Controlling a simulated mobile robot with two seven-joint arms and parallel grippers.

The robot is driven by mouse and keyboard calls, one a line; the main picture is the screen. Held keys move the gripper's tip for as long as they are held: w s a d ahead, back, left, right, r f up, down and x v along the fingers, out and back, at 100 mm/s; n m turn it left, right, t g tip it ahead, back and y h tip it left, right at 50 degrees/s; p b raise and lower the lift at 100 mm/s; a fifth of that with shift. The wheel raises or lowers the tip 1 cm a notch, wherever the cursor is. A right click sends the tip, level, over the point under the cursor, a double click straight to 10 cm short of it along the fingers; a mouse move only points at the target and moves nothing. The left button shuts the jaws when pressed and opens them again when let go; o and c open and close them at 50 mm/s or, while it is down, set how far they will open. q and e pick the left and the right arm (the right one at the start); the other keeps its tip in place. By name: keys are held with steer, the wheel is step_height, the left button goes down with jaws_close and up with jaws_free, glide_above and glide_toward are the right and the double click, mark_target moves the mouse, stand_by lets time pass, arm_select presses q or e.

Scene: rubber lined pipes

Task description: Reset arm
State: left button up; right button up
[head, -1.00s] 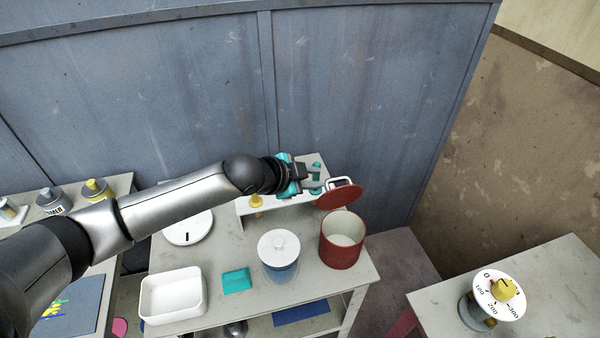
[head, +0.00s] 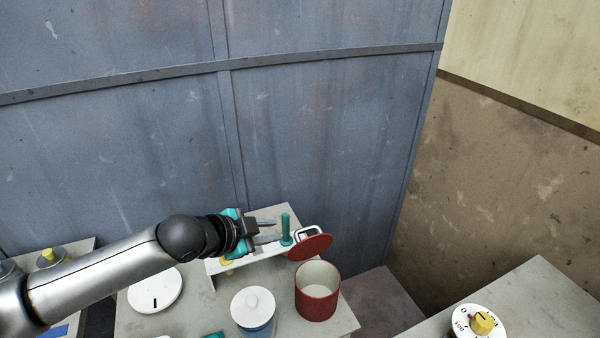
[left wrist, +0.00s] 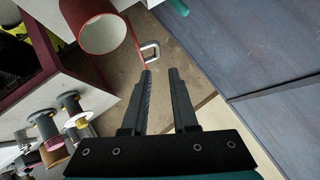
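My left gripper (head: 268,231) is in the head view, reaching in from the left above the small white stand. Its two dark fingers are apart, with nothing visible between them; the left wrist view also shows them parted (left wrist: 160,72). A red lid (head: 313,246) with a white handle is tilted above the open red pot (head: 317,305), just right of the fingertips. In the left wrist view the white handle (left wrist: 151,52) shows just beyond the fingertips, apart from them. A teal peg (head: 286,231) stands by the fingertips. My right gripper is in neither view.
A white lidded jar (head: 253,306) and a round white disc (head: 156,291) are on the table below my arm. A dial with a yellow knob (head: 481,323) stands on the right table (head: 535,300). The blue wall (head: 310,150) rises behind; the space above the tables is clear.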

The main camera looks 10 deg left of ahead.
arm_select(q)
steer(key=s+d+f+n+g+y, duration=0.1)
steer(key=s+d+f+n, duration=0.2)
steer(key=s, duration=0.4)
steer(key=s+d+f+n+g+y, duration=0.1)
steer(key=s+d+f+n+g, duration=0.2)
steer(key=s, duration=0.5)
steer(key=s+a+f+n+g+y, duration=0.1)
steer(key=s+a+f+n, duration=0.15)
steer(key=s, duration=0.35)
steer(key=s+a+f+n+g+y, duration=0.1)
steer(key=s+a+f+n+y, duration=0.1)
steer(key=s+a+n, duration=0.3)
step_height(320, 180, down, 28)
steer(key=s+d+m+g+b, duration=0.1)
steer(key=s+m+b, duration=0.15)
steer(key=b, duration=0.45)
steer(key=s+a+f+b, duration=0.1)
steer(key=s+f+b, duration=0.2)
steer(key=s+f, duration=0.5)
steer(key=s+a+f+g+b, duration=0.1)
steer(key=s+f+b, duration=0.2)
steer(key=s+f, duration=0.5)
step_height(320, 180, down, 5)
steer(key=shift+a+r+g+b, duration=0.1)
steer(key=shift+a+g+b, duration=0.1)
steer(key=shift+g+b, duration=0.15)
